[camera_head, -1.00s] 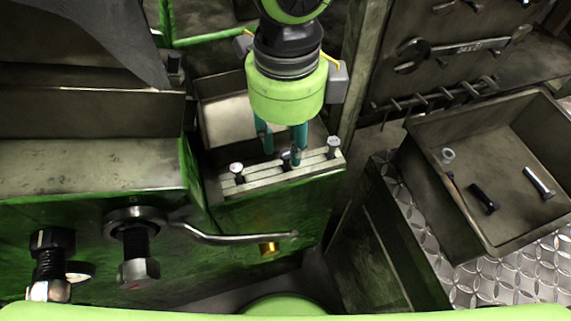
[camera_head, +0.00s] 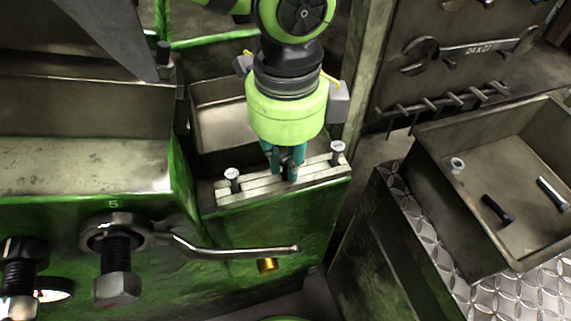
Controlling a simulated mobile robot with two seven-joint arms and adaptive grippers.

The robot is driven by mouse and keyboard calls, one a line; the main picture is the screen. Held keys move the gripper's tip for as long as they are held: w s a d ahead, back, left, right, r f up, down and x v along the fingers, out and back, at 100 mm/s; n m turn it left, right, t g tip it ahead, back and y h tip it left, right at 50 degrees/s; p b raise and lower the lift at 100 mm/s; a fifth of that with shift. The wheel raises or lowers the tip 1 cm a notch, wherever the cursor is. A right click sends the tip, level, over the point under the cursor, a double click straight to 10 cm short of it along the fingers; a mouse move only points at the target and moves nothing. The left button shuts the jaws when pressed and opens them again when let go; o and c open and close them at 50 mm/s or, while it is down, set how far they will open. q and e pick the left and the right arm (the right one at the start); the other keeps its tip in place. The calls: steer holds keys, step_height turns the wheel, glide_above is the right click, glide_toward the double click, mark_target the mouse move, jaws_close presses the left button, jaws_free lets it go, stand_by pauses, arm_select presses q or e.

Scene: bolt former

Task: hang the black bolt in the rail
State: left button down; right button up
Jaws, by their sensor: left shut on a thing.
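The rail (camera_head: 262,186) is a pale slotted metal bar on top of the green machine. Two bolts with bright heads hang in it, a left bolt (camera_head: 232,178) and a right bolt (camera_head: 337,152). My left gripper (camera_head: 284,170) points down at the middle of the rail, its teal fingers shut on a dark bolt (camera_head: 286,162) between those two. The fingers hide most of this bolt, so I cannot tell how deep it sits. A black bolt (camera_head: 497,210) lies in the tray (camera_head: 440,200) on the right. My right gripper is not in view.
The tray also holds a silver bolt (camera_head: 552,194) and a pale ring-like piece (camera_head: 457,164). An empty metal bin (camera_head: 220,125) is behind the rail. A lever (camera_head: 235,252) sticks out in front. A tool panel (camera_head: 440,75) stands at the back right.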

mark_target(286, 159)
arm_select(q)
steer(key=shift+r, duration=0.1)
stand_by(0.3)
steer(key=shift+r, duration=0.25)
steer(key=shift+r+p, duration=1.8)
steer(key=shift+r, duration=1.65)
